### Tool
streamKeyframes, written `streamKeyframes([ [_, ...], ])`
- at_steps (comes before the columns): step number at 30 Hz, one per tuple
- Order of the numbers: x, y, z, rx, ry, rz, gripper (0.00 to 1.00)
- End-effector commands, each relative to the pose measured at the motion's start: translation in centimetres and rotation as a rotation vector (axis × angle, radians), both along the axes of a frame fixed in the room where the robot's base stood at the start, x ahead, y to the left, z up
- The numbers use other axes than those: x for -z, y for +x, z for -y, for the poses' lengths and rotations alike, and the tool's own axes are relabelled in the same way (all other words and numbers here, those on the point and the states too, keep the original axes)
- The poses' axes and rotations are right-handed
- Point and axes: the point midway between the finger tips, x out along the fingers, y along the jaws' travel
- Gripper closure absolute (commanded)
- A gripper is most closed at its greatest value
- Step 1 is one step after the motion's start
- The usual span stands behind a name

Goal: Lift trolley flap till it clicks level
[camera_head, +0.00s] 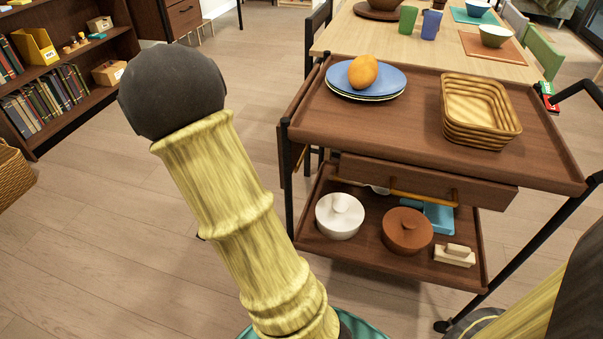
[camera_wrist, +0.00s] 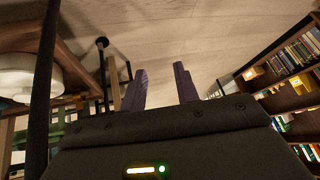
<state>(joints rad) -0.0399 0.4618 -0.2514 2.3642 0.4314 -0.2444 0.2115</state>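The trolley (camera_head: 430,140) is dark brown with black posts and stands at right in the head view. Its flap (camera_head: 283,157) appears as a narrow dark brown panel hanging down at the trolley's left end, seen nearly edge-on. My gripper (camera_wrist: 160,88) shows in the wrist view with two dark fingers spread apart and nothing between them. It is not visible in the head view, where my arm fills the middle left. In the wrist view, trolley parts and the white pot (camera_wrist: 28,75) are to the left of the fingers. I cannot clearly pick out the flap there.
The trolley top holds blue plates (camera_head: 373,88) with an orange (camera_head: 363,70), and a wicker basket (camera_head: 480,112). Its lower shelf holds a brown pot (camera_head: 407,231). A dining table (camera_head: 430,45) stands behind. A bookshelf (camera_head: 60,70) is at left, with open floor (camera_head: 90,220) between.

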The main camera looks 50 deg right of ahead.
Motion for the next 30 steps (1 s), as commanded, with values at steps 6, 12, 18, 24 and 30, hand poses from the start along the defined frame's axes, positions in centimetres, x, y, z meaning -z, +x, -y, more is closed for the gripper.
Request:
streamKeyframes([
  [6,6.3,2.3,9.9,0.35,-0.205,0.18,0.69],
  [12,8.7,1.6,18.1,0.578,-0.487,0.379,0.69],
  [18,8.9,-0.2,23.5,0.684,-0.822,0.609,0.69],
  [24,7.9,-1.9,24.8,0.652,-1.163,0.868,0.69],
  [30,7.1,-2.7,23.5,0.563,-1.369,1.051,0.69],
])
